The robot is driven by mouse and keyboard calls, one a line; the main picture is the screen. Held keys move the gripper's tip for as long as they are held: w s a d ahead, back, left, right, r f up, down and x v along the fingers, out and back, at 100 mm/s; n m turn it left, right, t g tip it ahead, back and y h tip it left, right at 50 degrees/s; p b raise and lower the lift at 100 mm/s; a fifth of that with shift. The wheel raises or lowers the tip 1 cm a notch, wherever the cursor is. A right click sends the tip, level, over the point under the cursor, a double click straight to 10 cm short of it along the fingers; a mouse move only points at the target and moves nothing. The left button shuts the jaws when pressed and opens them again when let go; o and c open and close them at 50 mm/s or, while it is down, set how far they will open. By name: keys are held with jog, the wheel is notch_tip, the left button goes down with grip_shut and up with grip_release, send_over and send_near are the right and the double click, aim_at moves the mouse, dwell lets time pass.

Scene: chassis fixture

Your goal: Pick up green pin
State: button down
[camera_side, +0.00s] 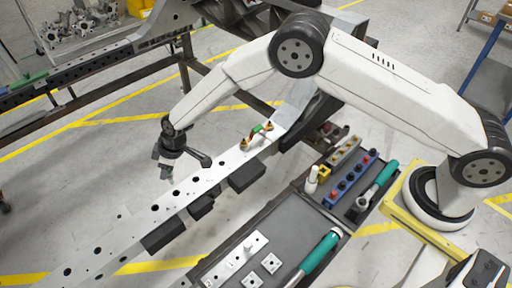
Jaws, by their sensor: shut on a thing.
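My gripper (166,172) points down beside the far edge of the light metal chassis rail (205,181), left of the picture's middle. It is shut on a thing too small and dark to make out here. A small green piece with brass-coloured ends (258,129) sits on top of the rail, to the right of my gripper and apart from it. I cannot tell whether this piece is the green pin. I see no other clear green pin.
A dark tray (262,222) holds white plates (243,254) and a green-handled tool (318,252). A blue block with red and dark knobs (350,180), a tan block (344,152) and another green-handled tool (384,174) lie to the right. Dark blocks (247,175) line the rail.

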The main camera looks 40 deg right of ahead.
jog(key=shift+r, duration=0.6)
jog(key=shift+r, duration=0.1)
jog(key=shift+r, duration=3.05)
jog(key=shift+d, duration=0.1)
